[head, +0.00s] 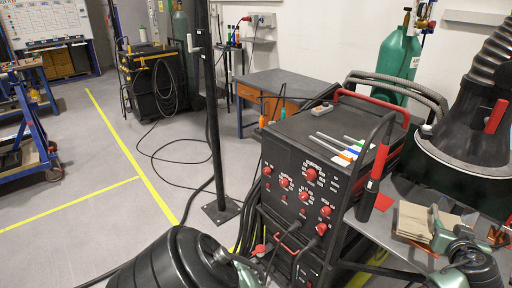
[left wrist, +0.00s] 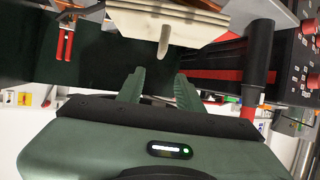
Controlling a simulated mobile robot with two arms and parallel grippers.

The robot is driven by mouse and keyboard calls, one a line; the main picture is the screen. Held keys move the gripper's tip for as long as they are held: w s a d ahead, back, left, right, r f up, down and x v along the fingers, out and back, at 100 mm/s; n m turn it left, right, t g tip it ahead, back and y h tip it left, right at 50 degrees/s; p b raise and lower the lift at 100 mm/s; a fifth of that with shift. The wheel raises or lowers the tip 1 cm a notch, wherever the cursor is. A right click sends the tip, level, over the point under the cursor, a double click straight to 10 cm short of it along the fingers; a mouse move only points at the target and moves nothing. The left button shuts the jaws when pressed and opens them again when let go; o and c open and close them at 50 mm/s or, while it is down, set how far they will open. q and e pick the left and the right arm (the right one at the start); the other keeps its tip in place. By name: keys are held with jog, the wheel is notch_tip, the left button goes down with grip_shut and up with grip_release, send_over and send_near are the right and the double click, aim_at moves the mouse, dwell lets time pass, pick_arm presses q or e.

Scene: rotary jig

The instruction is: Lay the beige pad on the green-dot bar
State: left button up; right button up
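The beige pad (head: 411,222) lies on the grey bench at the right of the head view, beside my left gripper (head: 443,226). In the left wrist view, a layered beige block (left wrist: 170,22), which looks like the pad, shows at the top with a pale peg-like part sticking out from it. My left gripper (left wrist: 160,88) has its two green fingers apart with nothing between them, and the block is beyond the fingertips. I cannot make out a green-dot bar in either view. My right gripper is not in view.
A black handle with a red band (head: 372,182) stands between the pad and the black control cabinet (head: 300,185). Coloured pens (head: 338,147) lie on the cabinet. A large dark cone with a hose (head: 470,130) is behind the pad. A red piece (head: 384,202) lies near the handle.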

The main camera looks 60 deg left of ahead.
pick_arm(q)
jog(key=s+d+f+m+t+h, duration=0.3)
jog(key=s+d+f+m+h, duration=0.3)
jog(key=s+d+h, duration=0.15)
jog(key=s+f+m+g, duration=0.15)
jog(key=s+f, duration=0.45)
jog(key=f, duration=0.6)
jog(key=s+f+m+g, duration=0.1)
jog(key=s+f+g, duration=0.2)
jog(key=s+f, duration=0.55)
jog(key=s+f+m+g, duration=0.15)
jog(key=s+f, duration=0.25)
jog(key=f, duration=1)
jog(key=s+a+f+g, duration=0.2)
jog(key=s+f, duration=0.4)
jog(key=s, duration=0.6)
jog(key=s+a+f+g, duration=0.2)
jog(key=s+f, duration=0.4)
jog(key=s, duration=0.6)
jog(key=s+a+f+g, duration=0.2)
jog(key=s+f, duration=0.4)
jog(key=s, duration=0.6)
jog(key=shift+s+a+g, duration=0.35)
jog(key=shift+g, duration=0.05)
